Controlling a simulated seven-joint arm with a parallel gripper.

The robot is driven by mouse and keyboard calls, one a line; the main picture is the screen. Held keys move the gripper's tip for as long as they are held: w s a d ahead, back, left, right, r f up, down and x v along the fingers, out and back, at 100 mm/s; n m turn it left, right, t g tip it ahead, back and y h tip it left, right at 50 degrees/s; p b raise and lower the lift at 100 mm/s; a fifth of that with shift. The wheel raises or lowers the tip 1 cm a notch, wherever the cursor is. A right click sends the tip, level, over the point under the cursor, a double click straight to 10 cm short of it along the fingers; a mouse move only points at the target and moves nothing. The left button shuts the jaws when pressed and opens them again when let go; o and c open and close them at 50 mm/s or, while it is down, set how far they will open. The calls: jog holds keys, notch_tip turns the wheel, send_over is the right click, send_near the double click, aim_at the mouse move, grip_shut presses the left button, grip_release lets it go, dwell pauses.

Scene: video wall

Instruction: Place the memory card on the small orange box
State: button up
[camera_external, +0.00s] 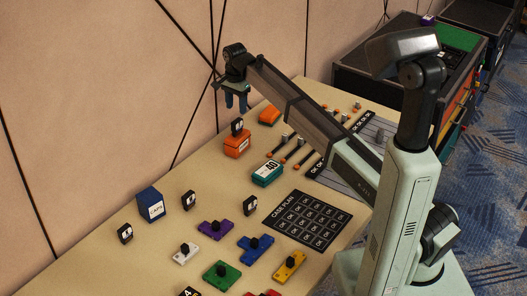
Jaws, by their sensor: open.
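An orange box (237,147) with a white label stands near the wall side of the table. A small black piece with a white mark, which looks like a memory card (237,127), stands upright on top of it. Similar black cards stand on the table: one at the far left (125,233), one right of the blue box (188,201), and one near the middle (249,206). My gripper (236,108) is open, pointing down just above the card on the orange box. Its fingers appear clear of that card. A second, lower orange item (269,115) lies behind to the right.
A blue CAPS box (151,205), a teal box marked 40 (267,173) and a black CASE PLAN sheet (307,220) lie on the table (95,270). Colored knobbed blocks (222,274) fill the front. Black rods (293,150) lie right of the orange box. The wall is close behind.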

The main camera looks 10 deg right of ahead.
aim_at(237, 121)
jog(key=shift+r, duration=1.75)
